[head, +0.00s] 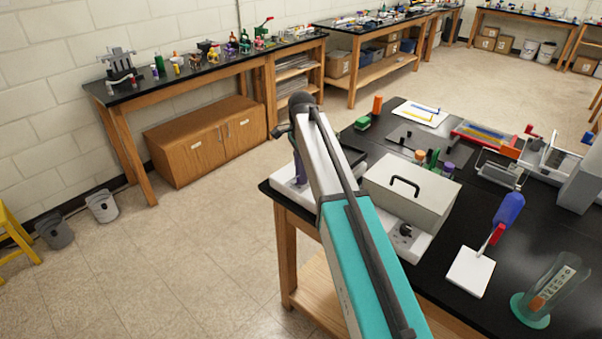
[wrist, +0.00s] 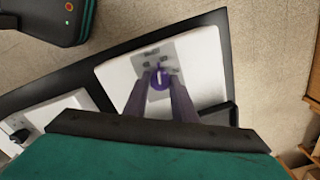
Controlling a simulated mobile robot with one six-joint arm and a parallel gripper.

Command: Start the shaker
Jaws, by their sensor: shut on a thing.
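A white unit (wrist: 202,62), which looks like the shaker, sits at the edge of the black bench, with a grey plate (wrist: 173,55) on its face. A round purple knob (wrist: 158,88) with a pale line across it stands on this plate. My gripper (wrist: 159,84) is shut on the knob, one purple finger on each side. In the head view, the white unit (head: 287,194) shows at the bench's near left corner, mostly behind my arm. The purple fingers (head: 301,171) reach down to it; the knob is hidden there.
Right beside it stands a white lidded box (head: 400,200) with a black handle and a dark dial. Farther right are a white pad (head: 470,272) and a measuring cylinder (head: 548,290) on a green base.

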